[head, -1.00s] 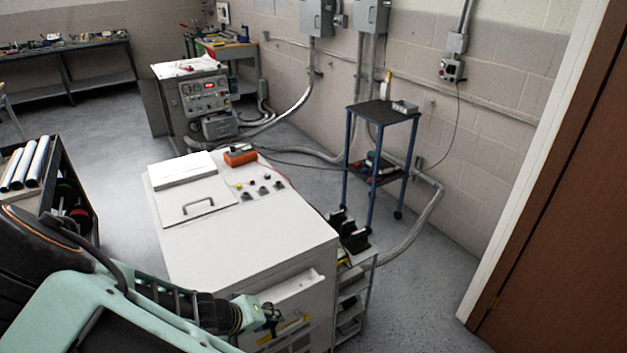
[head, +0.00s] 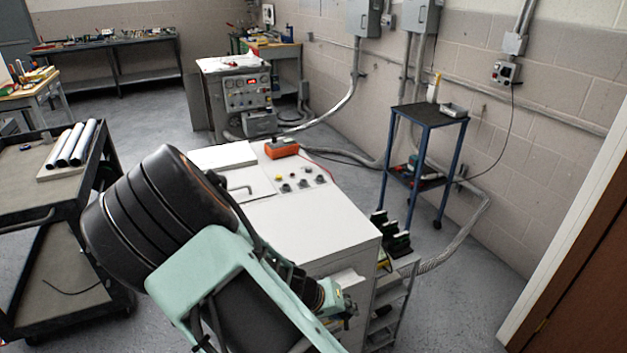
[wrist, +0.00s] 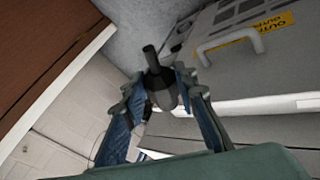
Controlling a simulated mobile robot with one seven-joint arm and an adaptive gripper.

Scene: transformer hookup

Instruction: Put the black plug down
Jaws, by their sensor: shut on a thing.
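The black plug (wrist: 157,75) shows in the wrist view between the fingers of my gripper (wrist: 163,97). My gripper is shut on it, and its thin dark end sticks out beyond the fingertips. The plug is held in the air, beside the white cabinet and apart from it in that view. In the head view my gripper (head: 335,305) is low in front of the white cabinet (head: 315,225). The plug cannot be made out there, and part of the cabinet is hidden behind my arm.
An orange meter (head: 281,148) and several knobs sit on the cabinet top. A small shelf rack (head: 392,300) stands at the cabinet's right side. A blue-legged cart (head: 428,116) stands by the wall. A dark cart (head: 55,200) with white tubes is at left. Floor on the right is clear.

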